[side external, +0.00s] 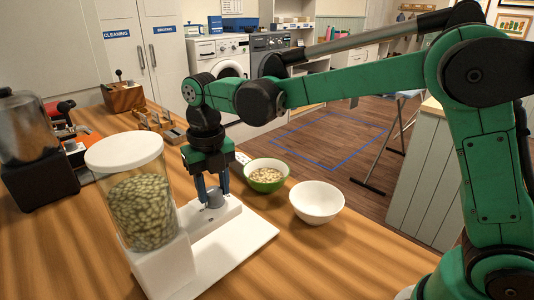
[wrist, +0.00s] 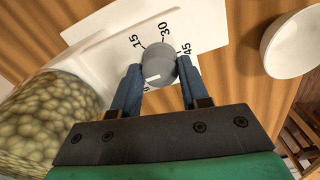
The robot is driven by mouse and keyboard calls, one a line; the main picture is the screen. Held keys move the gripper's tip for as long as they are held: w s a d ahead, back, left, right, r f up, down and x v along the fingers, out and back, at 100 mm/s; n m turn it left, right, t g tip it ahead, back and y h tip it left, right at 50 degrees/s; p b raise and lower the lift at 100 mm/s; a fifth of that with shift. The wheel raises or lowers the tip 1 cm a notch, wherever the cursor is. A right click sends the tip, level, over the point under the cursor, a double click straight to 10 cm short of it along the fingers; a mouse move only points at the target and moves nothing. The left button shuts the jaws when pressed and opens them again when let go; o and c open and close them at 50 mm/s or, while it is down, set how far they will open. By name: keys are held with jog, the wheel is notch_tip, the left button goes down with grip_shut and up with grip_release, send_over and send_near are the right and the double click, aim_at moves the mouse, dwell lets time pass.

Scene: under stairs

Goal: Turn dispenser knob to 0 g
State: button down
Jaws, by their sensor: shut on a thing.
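The dispenser (side external: 143,200) is a clear jar of greenish beans with a white lid, on a white base (side external: 235,237). Its round grey knob (wrist: 160,58) sits on the base. Printed 15, 30 and 45 marks show around the knob in the wrist view; another mark below it is mostly hidden by a finger. A short white line on the knob (wrist: 152,78) lies at its lower left, towards that hidden mark, whose number I cannot read. My gripper (side external: 213,190) points down with its blue fingers on both sides of the knob, shut on it.
A green bowl with pale contents (side external: 265,176) and an empty white bowl (side external: 316,202) stand right of the base. A dark grinder-like machine (side external: 35,150) stands at the left. Wooden boxes (side external: 122,97) are behind. The table front right is clear.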

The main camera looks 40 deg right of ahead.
aim_at(213, 190)
dwell(0.5)
jog(key=shift+c, duration=2.1)
grip_release()
jog(key=shift+r, duration=2.8)
